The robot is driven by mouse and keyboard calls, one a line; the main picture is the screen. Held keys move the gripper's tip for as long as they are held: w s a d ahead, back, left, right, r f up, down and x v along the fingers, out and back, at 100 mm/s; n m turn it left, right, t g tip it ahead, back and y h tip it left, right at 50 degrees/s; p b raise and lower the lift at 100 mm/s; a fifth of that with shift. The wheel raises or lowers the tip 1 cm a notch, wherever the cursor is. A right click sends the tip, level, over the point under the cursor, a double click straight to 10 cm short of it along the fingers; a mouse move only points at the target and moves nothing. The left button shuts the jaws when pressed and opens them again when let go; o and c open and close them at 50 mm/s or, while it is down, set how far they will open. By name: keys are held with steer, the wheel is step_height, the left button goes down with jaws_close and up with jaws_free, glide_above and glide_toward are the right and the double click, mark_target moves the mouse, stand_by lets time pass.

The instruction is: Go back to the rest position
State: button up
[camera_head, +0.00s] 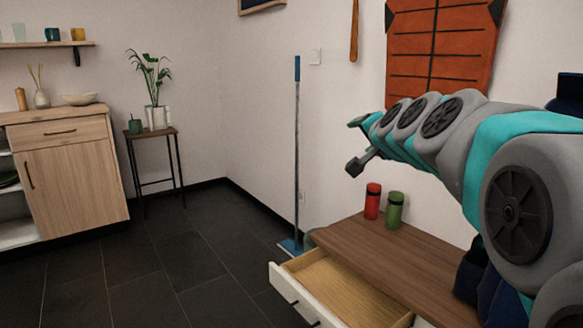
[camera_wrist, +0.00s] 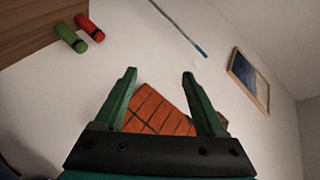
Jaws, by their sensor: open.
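My gripper (camera_head: 357,143) is raised in the air above the wooden table, at the end of my arm that reaches in from the right in the head view. In the wrist view my gripper (camera_wrist: 160,82) shows two green fingers spread apart with nothing between them. Beyond the fingers the orange wall hanging (camera_wrist: 160,112) shows against the wall. The gripper touches nothing that I can see.
A low wooden table (camera_head: 365,250) has its drawer (camera_head: 335,290) pulled open and looking empty. A red bottle (camera_head: 372,201) and a green bottle (camera_head: 394,210) stand on its far side. A mop (camera_head: 297,160) leans by the wall. The floor at left is clear.

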steer(key=s+a+f+n+g+y+p, duration=0.1)
steer(key=s+a+f+n+g, duration=0.25)
steer(key=s+f, duration=0.7)
steer(key=s+a+f+n+g, duration=0.25)
steer(key=s+f+g, duration=0.25)
steer(key=s+f, duration=0.5)
steer(key=s+d+f+n+g, duration=0.1)
steer(key=s+f, duration=0.3)
steer(key=s, duration=0.4)
steer(key=s+d+f+n+g+h+p, duration=0.1)
steer(key=s+d+f+g, duration=0.1)
steer(key=s+f+g, duration=0.2)
steer(key=s+d+f+n+g+h, duration=0.1)
steer(key=s+d+f+n+g, duration=0.1)
steer(key=s, duration=0.9)
step_height(320, 180, down, 2)
steer(key=shift+s+d+g, duration=0.2)
steer(key=shift+s+g, duration=0.15)
steer(key=shift+g, duration=0.3)
